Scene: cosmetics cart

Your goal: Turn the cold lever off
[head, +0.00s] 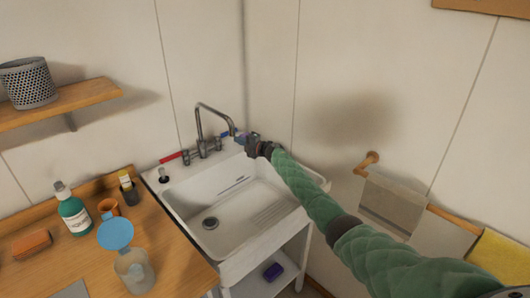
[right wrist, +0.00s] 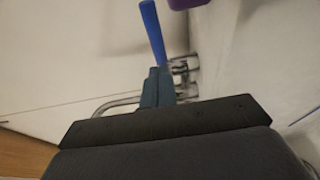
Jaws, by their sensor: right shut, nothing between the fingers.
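The grey metal faucet (head: 201,125) stands at the back of the white sink, its spout curving to the right. The red lever (head: 173,156) points out to the left. The blue cold lever (head: 226,135) is on the right side, partly hidden by the spout and my gripper. My right gripper (head: 243,137) is shut and empty, close beside the blue lever. In the right wrist view, the blue lever (right wrist: 152,32) extends up just beyond the dark fingertips (right wrist: 158,84); I cannot tell whether they touch. My left gripper is out of view.
The white sink basin (head: 180,196) lies below the faucet. A towel rail (head: 443,211) is on the right wall. A purple object (right wrist: 187,3) shows near the lever.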

